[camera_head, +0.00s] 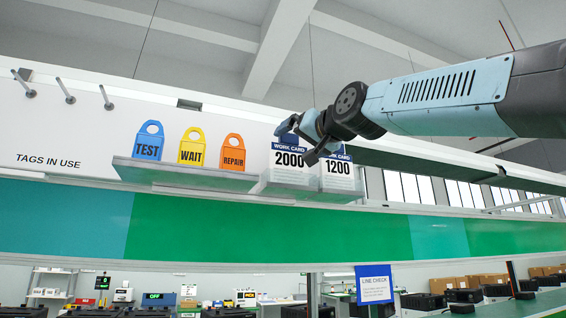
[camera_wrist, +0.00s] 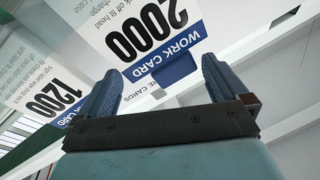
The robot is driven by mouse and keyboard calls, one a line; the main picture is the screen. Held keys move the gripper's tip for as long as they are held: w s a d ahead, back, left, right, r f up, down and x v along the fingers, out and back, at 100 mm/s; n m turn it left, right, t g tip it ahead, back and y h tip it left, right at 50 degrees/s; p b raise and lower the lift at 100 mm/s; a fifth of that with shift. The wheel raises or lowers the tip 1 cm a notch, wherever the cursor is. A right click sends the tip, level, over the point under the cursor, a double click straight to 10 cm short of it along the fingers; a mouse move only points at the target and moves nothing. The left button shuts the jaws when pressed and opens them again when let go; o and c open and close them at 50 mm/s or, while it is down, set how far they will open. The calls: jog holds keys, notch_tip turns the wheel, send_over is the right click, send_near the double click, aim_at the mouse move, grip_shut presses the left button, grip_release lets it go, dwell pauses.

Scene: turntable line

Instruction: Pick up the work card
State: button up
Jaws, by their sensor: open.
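Two white work cards with blue bands stand side by side at the right end of a grey shelf (camera_head: 210,183). The left work card reads 2000 (camera_head: 289,176) and the right work card reads 1200 (camera_head: 340,181). My gripper (camera_head: 302,142) is open in front of their upper parts and hides some of both top edges. In the wrist view the fingers of my gripper (camera_wrist: 160,84) are apart with nothing held. The 2000 card (camera_wrist: 145,35) appears upside down beyond the gap between them, and the 1200 card (camera_wrist: 52,95) lies outside the left finger.
Tags reading TEST (camera_head: 148,146), WAIT (camera_head: 191,151) and REPAIR (camera_head: 232,157) stand left of the cards. Empty pegs (camera_head: 66,92) stick out at the upper left. A green band (camera_head: 270,230) runs below the shelf. A blue LINE CHECK sign (camera_head: 374,284) hangs lower right.

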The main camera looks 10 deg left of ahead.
jog(key=shift+x, duration=1.45)
jog(key=shift+c, duration=0.4)
jog(key=c, duration=0.7)
